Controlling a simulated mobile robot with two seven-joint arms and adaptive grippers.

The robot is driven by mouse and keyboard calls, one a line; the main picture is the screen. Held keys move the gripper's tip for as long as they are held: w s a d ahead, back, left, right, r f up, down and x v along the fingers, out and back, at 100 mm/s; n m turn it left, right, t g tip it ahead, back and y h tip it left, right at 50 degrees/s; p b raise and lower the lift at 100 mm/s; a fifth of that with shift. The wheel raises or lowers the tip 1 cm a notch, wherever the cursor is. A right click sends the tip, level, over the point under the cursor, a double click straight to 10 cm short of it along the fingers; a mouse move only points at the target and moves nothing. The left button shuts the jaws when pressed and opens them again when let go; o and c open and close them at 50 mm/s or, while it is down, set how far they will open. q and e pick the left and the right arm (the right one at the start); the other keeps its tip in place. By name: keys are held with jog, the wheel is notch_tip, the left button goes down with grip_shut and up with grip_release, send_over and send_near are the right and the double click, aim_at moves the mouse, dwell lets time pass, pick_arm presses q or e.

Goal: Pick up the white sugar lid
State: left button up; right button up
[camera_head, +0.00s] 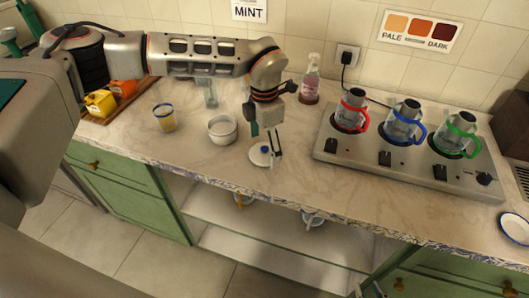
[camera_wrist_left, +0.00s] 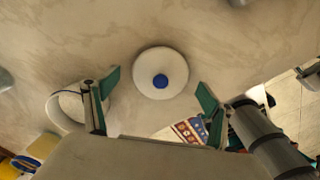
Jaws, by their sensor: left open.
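The white sugar lid (camera_head: 259,159) is a round disc with a blue knob, lying flat on the counter near its front edge. It also shows in the left wrist view (camera_wrist_left: 147,88), upper middle. My left gripper (camera_head: 266,155) is over the lid, pointing down. In the left wrist view its two green-padded fingers (camera_wrist_left: 158,88) are spread apart, one on each side of the lid, with nothing between them held. A white bowl (camera_head: 222,130) stands just left of the lid. A small dark part at the bottom edge may be my right gripper (camera_head: 371,289); its fingers are unclear.
A stove (camera_head: 405,168) with red-, blue- and green-handled glass pots stands to the right. A soap bottle (camera_head: 310,80) and a clear glass (camera_head: 209,93) are behind. A yellow-banded cup (camera_head: 164,118) is left. The counter edge is close in front of the lid.

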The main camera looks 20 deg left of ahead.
pick_arm(q)
jog(key=shift+d+f, duration=0.1)
jog(key=shift+f, duration=0.2)
pick_arm(e)
jog(key=shift+w+r, duration=0.2)
pick_arm(q)
jog(key=c, duration=1.3)
